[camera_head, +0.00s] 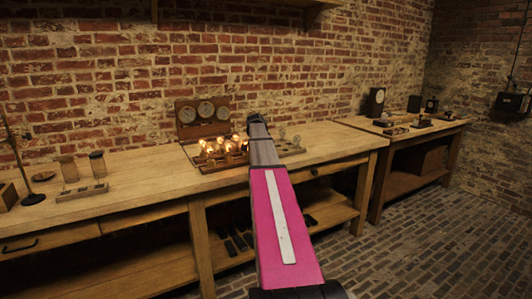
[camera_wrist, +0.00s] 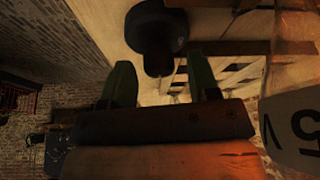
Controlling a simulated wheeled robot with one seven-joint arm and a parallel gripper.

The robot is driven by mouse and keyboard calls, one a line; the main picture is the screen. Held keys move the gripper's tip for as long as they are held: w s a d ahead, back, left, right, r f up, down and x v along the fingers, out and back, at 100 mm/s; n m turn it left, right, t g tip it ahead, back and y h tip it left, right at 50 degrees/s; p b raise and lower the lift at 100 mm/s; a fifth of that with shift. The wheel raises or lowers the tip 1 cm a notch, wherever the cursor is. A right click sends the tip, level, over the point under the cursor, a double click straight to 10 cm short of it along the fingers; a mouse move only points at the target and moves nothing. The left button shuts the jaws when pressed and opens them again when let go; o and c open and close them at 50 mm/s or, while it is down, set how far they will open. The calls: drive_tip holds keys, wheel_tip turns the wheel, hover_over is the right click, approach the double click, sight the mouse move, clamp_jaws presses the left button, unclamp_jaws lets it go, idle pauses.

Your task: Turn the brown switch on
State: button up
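In the wrist view my gripper (camera_wrist: 160,62) has its two greenish fingers apart, with nothing held between them. A dark, rounded knob-like part (camera_wrist: 155,35) shows beyond the fingertips, roughly in line with the gap; I cannot tell whether the fingers touch it or whether it is the brown switch. In the head view my arm reaches over the long bench to the bulb board (camera_head: 225,160), which carries several lit bulbs. The arm hides the gripper and part of the board there, and no brown switch can be made out clearly.
A wooden gauge panel (camera_head: 203,115) with three dials stands behind the bulbs. Unlit bulbs (camera_head: 290,146) sit right of my arm. Glass jars (camera_head: 97,164) stand on the left of the bench (camera_head: 140,180). A pale marked plate (camera_wrist: 296,125) is close on the right in the wrist view.

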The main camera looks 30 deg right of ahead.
drive_tip(key=v, duration=1)
drive_tip(key=shift+a+r, duration=0.2)
drive_tip(key=shift+r, duration=0.15)
drive_tip(key=shift+s, duration=0.1)
